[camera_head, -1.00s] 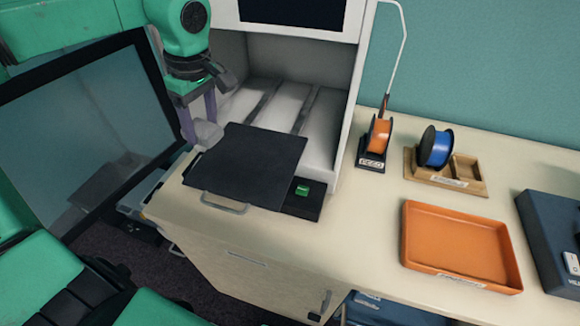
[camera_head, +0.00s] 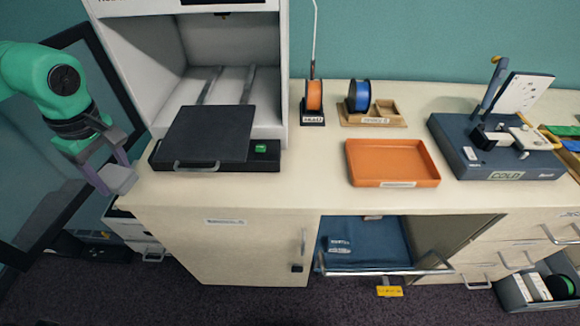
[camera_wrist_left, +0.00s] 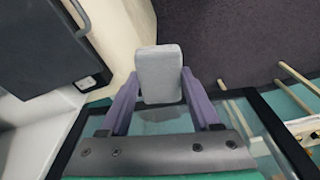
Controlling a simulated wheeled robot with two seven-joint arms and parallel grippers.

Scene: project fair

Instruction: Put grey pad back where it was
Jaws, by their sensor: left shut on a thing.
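The grey pad (camera_head: 119,180) is a small, light-grey rounded block. It is held between the purple fingers of my left gripper (camera_head: 110,173), just left of the counter's left end. In the left wrist view the pad (camera_wrist_left: 159,72) sits between the fingertips (camera_wrist_left: 157,90), with dark floor and the counter's pale side behind it. The black plate (camera_head: 207,133) with a wire handle lies at the front of the white printer (camera_head: 284,60), to the right of the gripper and apart from it. My right gripper is not in view.
The printer's glazed door (camera_head: 45,185) stands open behind my left arm. On the counter (camera_head: 320,168) are an orange spool (camera_head: 314,96), a blue spool (camera_head: 359,96), an orange tray (camera_head: 392,146) and a blue station (camera_head: 500,165) marked COLD. Bare counter lies around the tray.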

